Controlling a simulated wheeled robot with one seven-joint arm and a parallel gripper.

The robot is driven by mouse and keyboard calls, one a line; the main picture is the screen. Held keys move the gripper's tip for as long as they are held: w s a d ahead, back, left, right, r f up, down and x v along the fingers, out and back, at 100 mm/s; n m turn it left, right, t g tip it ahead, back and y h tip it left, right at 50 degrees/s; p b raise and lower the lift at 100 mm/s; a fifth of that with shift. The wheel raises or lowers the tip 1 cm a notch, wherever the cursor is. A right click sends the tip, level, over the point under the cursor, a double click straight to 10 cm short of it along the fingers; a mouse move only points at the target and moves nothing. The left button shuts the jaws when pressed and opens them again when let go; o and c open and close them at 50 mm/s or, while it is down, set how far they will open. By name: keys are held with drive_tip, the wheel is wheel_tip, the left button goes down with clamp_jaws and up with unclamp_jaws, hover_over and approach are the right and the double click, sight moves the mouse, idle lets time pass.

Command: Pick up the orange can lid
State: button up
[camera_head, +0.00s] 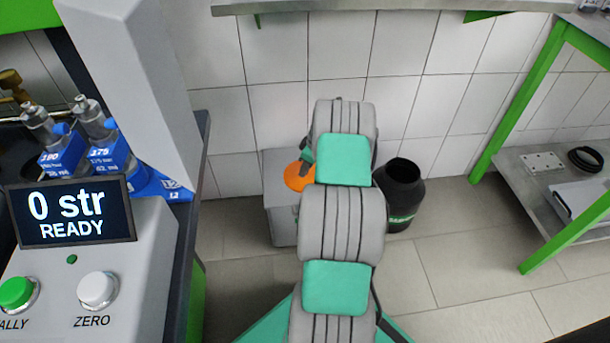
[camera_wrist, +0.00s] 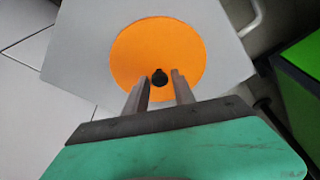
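The orange can lid (camera_wrist: 150,50) is a flat round disc with a small black knob (camera_wrist: 160,77) near its lower edge in the wrist view. It lies on a light grey box-like can (camera_wrist: 80,50). In the head view the orange lid (camera_head: 297,176) shows at the left of my arm, partly hidden by it, on top of the grey can (camera_head: 283,222). My gripper (camera_wrist: 160,76) is over the lid, with its two fingers apart, one on each side of the knob. I cannot tell whether the fingers touch the knob. In the head view my arm hides most of the gripper.
A black open-topped container (camera_head: 402,190) stands on the floor right of the can. A green-framed shelf (camera_head: 545,190) is at the right. The testbench with its display (camera_head: 70,210) is at the left. A tiled wall (camera_head: 430,110) is close behind. Floor (camera_head: 455,245) is clear at front right.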

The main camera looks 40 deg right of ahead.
clamp_jaws()
drive_tip(key=shift+r, duration=0.1)
idle(0.3)
